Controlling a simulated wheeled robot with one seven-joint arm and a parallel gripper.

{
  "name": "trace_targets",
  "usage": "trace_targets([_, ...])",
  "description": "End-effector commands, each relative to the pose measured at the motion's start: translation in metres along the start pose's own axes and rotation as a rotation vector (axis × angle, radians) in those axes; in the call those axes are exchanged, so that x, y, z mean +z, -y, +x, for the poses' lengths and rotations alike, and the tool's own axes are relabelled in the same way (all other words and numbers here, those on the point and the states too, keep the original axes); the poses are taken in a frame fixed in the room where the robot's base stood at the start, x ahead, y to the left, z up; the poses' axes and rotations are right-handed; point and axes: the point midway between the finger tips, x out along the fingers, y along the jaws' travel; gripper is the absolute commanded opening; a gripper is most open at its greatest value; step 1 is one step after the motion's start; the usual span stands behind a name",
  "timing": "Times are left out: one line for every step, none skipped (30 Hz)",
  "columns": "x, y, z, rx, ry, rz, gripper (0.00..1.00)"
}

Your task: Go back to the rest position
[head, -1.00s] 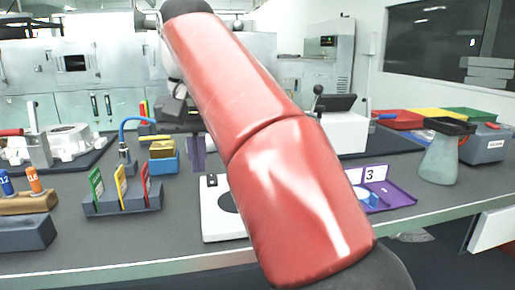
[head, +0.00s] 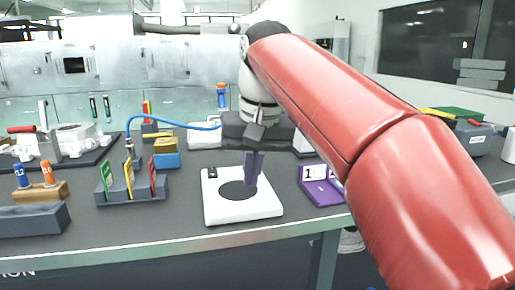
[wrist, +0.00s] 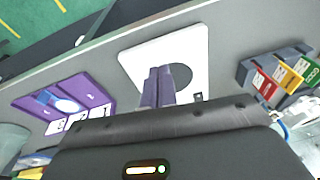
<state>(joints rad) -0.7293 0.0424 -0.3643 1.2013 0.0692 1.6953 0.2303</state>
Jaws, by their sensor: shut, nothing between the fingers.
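My gripper (head: 252,168) is shut and empty, its purple fingers together and pointing down over the white plate with a dark round disc (head: 215,212). In the wrist view the fingers (wrist: 158,84) appear in front of the same white plate (wrist: 190,40). I cannot tell the exact height of the fingertips above it. My red arm crosses the right of the head view and hides part of the bench there.
A purple tray (head: 325,197) with number cards lies right of the plate. A grey holder (head: 130,193) with coloured cards stands left, near a blue hose (head: 170,120). Farther left is a wooden block with vials (head: 40,192). Bare bench (head: 130,232) lies along the front.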

Motion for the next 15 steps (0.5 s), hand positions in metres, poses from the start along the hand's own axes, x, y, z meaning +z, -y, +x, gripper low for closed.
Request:
trace_targets([0.006, -0.015, 0.003, -0.009, -0.009, 0.016, 0.0])
trace_targets([0.01, -0.024, 0.005, -0.014, -0.016, 0.023, 0.0])
trace_targets([0.016, -0.035, 0.009, -0.02, -0.027, 0.032, 0.0])
trace_targets([0.022, -0.044, 0.012, -0.025, -0.037, 0.039, 0.0])
trace_targets([0.029, -0.053, 0.016, -0.029, -0.049, 0.048, 0.0])
trace_targets([0.039, -0.066, 0.022, -0.033, -0.066, 0.057, 0.0])
trace_targets([0.048, -0.075, 0.028, -0.034, -0.08, 0.065, 0.0])
trace_targets([0.058, -0.084, 0.034, -0.034, -0.095, 0.072, 0.0])
trace_targets([0.071, -0.094, 0.042, -0.031, -0.117, 0.079, 0.0])
trace_targets([0.081, -0.101, 0.05, -0.026, -0.132, 0.085, 0.0])
trace_targets([0.092, -0.108, 0.057, -0.02, -0.147, 0.089, 0.0])
trace_targets([0.106, -0.116, 0.068, -0.01, -0.169, 0.095, 0.0])
trace_targets([0.117, -0.121, 0.076, -0.001, -0.184, 0.099, 0.0])
trace_targets([0.128, -0.126, 0.085, 0.009, -0.199, 0.102, 0.0])
trace_targets([0.143, -0.132, 0.097, 0.024, -0.218, 0.107, 0.0])
